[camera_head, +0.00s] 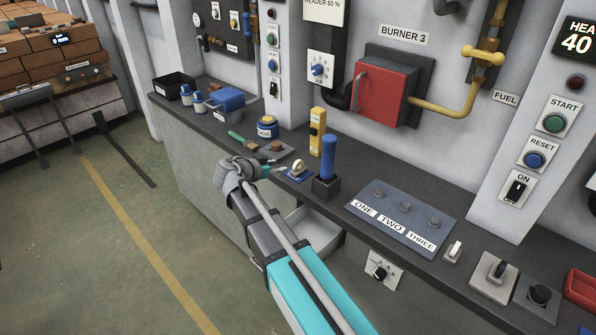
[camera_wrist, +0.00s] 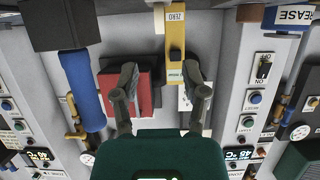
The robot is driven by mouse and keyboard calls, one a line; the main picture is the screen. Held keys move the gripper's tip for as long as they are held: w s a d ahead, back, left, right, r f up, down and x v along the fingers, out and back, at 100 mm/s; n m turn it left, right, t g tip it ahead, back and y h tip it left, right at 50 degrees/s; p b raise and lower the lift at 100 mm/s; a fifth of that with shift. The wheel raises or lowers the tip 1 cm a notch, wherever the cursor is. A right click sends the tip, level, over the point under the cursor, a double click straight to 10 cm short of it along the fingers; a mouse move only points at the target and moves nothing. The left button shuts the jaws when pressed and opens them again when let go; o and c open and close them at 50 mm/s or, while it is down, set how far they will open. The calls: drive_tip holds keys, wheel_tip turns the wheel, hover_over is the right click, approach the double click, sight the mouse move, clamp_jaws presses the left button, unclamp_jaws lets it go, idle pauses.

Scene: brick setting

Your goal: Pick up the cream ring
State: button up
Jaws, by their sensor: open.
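The cream ring (camera_head: 297,165) is small and pale and stands at a small blue base (camera_head: 299,178) on the dark counter, left of a blue cylinder in a black block. My gripper (camera_head: 277,171) is just to the left of the ring in the head view, partly hidden by my arm and small in the picture. In the wrist view my gripper (camera_wrist: 161,78) is open, with its two fingers apart and nothing between them. The ring cannot be made out clearly in the wrist view, which is upside down.
A blue cylinder (camera_head: 328,158) stands to the right, with a yellow gauge (camera_head: 317,131) behind. A blue-lidded grease tin (camera_head: 267,127), a brown block (camera_head: 277,146) and a green-handled brush (camera_head: 241,140) lie on the left. A panel (camera_head: 400,217) lies farther right. An open drawer (camera_head: 318,231) juts out below.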

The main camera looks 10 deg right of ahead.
sight(295, 164)
drive_tip(key=b+x, duration=0.2)
drive_tip(key=x, duration=0.4)
drive_tip(key=shift+f, duration=0.15)
drive_tip(key=shift+w+d+f, duration=0.15)
drive_tip(key=shift+w+d, duration=0.2)
drive_tip(key=shift+d, duration=0.15)
drive_tip(key=shift+b+x, duration=1.1)
drive_tip(key=shift+x, duration=1.55)
clamp_jaws()
